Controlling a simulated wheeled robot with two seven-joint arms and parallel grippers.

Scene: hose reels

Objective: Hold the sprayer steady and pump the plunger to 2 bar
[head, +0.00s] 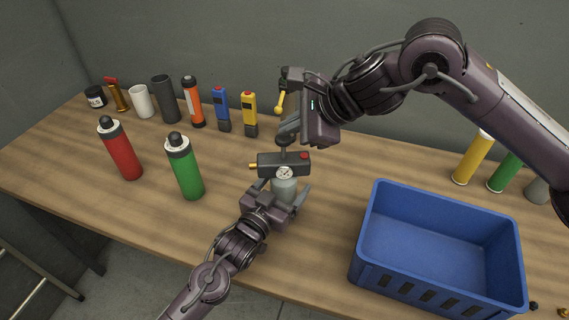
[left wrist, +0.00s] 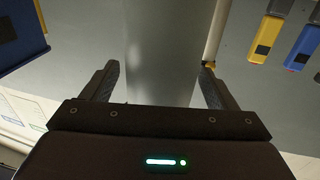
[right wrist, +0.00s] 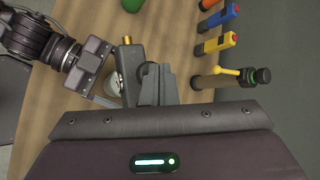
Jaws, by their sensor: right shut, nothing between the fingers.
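The sprayer has a grey body (head: 285,188), a dark head (head: 270,165) with a red button and a brass nozzle, and a round white gauge. It stands upright near the table's middle. My right gripper (head: 288,138) is shut and empty, pointing down over the plunger's dark knob (head: 282,143).
A blue crate (head: 375,222) stands at the front right. A red bottle (head: 123,158) and a green bottle (head: 186,172) stand to the left. Several tools and cups line the back, with an olive cylinder with a yellow lever (right wrist: 215,81) behind my right gripper. More bottles stand at right.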

